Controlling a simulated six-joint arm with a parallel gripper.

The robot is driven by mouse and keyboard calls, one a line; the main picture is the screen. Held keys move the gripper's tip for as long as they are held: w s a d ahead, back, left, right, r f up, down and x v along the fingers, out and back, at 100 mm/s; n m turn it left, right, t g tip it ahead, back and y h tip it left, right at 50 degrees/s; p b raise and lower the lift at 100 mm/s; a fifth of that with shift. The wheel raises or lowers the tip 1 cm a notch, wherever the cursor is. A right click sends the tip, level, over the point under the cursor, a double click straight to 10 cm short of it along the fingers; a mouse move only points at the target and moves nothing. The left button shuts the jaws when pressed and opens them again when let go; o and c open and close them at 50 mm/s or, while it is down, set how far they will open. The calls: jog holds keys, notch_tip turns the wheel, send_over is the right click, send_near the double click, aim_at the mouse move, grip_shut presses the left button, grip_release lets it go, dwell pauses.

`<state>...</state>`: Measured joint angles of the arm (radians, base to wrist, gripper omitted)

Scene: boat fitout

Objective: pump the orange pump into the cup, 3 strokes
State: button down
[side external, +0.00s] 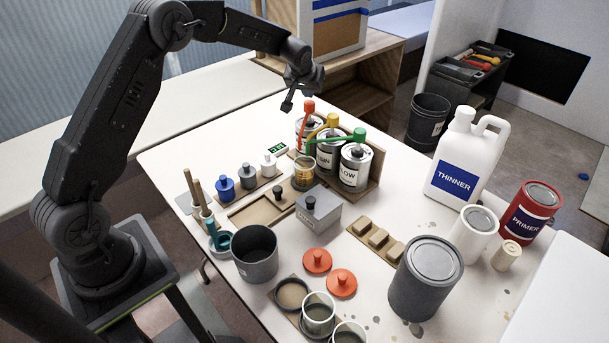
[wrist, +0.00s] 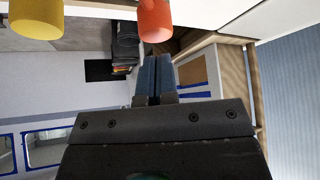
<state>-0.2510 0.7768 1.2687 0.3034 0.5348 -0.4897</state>
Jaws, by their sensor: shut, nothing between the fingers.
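The orange pump (side external: 308,106) stands on the leftmost can of a row of three, its orange spout reaching down toward the cup. Its orange head also shows at the top of the wrist view (wrist: 155,20). The cup (side external: 303,174) is small and clear, looks amber inside, and stands in front of the cans below the spouts. My gripper (side external: 287,105) is shut and empty, just left of the orange head and apart from it. In the wrist view its closed fingertips (wrist: 154,62) point toward the room behind, just below the orange head.
The yellow pump (side external: 333,120) and green pump (side external: 360,135) stand close on the right of the orange one. A green-lit display (side external: 277,148) sits left of the cup. Small bottles (side external: 247,177), a grey box (side external: 318,211) and a thinner jug (side external: 462,160) stand around.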

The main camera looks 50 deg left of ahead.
aim_at(309, 103)
jog(key=shift+f, duration=0.1)
dwell(0.3)
jog(key=shift+f, duration=1.95)
jog(key=shift+r, duration=2.05)
jog(key=shift+f, duration=2.05)
jog(key=shift+r, duration=2.05)
